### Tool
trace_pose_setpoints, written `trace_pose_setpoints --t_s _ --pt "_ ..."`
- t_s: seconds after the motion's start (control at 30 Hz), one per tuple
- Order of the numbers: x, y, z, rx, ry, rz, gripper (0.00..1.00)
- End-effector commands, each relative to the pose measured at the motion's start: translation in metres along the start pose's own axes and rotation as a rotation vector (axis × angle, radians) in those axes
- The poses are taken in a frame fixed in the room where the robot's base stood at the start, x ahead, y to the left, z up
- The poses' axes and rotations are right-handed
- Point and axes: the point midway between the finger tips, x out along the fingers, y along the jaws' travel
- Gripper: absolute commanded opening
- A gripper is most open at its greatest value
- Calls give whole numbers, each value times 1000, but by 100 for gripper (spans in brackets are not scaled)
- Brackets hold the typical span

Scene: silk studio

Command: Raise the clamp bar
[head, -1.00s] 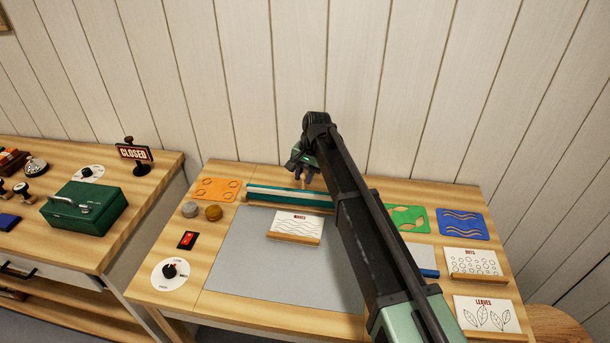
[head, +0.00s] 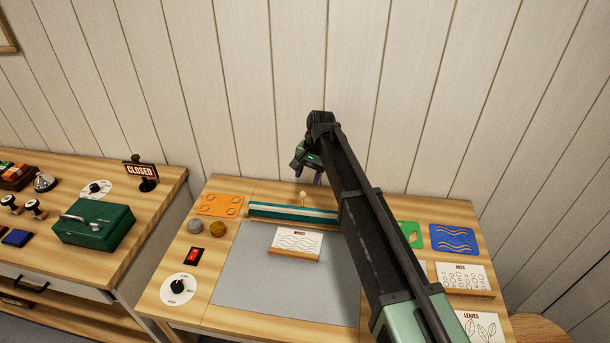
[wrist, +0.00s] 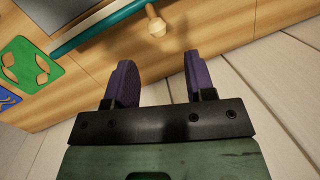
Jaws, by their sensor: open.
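The clamp bar (head: 290,210) is a long teal bar with a pale stripe, lying along the back of the worktable. A pale wooden knob (head: 303,196) stands up behind it. In the wrist view the teal bar (wrist: 110,22) crosses the top, and the round knob (wrist: 156,24) lies just beyond the gap between my purple fingers. My gripper (wrist: 158,65) is open, with nothing between the fingers. In the head view my gripper (head: 314,177) hangs above and behind the bar, apart from the knob. My arm hides the bar's right end.
A grey mat (head: 270,285) carries a waves card (head: 297,243) in front of the bar. An orange stencil (head: 220,204), a red switch (head: 194,257) and a dial (head: 179,289) are left. Blue stencil (head: 460,239) and cards lie right. The plank wall (head: 230,90) stands close behind.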

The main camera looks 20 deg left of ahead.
Motion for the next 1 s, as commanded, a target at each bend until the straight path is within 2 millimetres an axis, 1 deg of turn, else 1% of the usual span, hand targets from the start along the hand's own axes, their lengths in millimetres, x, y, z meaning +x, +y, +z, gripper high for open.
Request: trace_pose_setpoints --t_s 0.03,0.1,0.17,0.4,0.47,0.53,0.57,0.6,0.67,0.7,0.73,0.77,0.8,0.87,0.9,0.97,1.0 --pt "-22 -2 1 0 0 0 50" --pt "-30 -1 1 0 0 0 50" --pt "-32 -1 0 0 0 0 50" --pt "-29 0 0 0 0 0 50" --pt "-27 -1 1 -3 0 0 41" --pt "-18 -12 8 -22 -3 2 30" --pt "-11 -18 15 -35 -5 4 25" --pt "-1 -27 31 -58 -9 8 19" --pt "21 -35 66 -106 6 38 10" --pt "39 -35 97 -146 56 82 4" --pt "52 -31 118 -168 124 121 0" --pt "60 -26 134 -183 203 157 0" --pt "66 -19 151 -198 319 194 0" --pt "66 -8 169 -218 507 231 0" --pt "60 -1 177 -230 634 241 0" --pt "44 7 184 -246 813 239 0" --pt "29 11 184 -250 916 228 0"
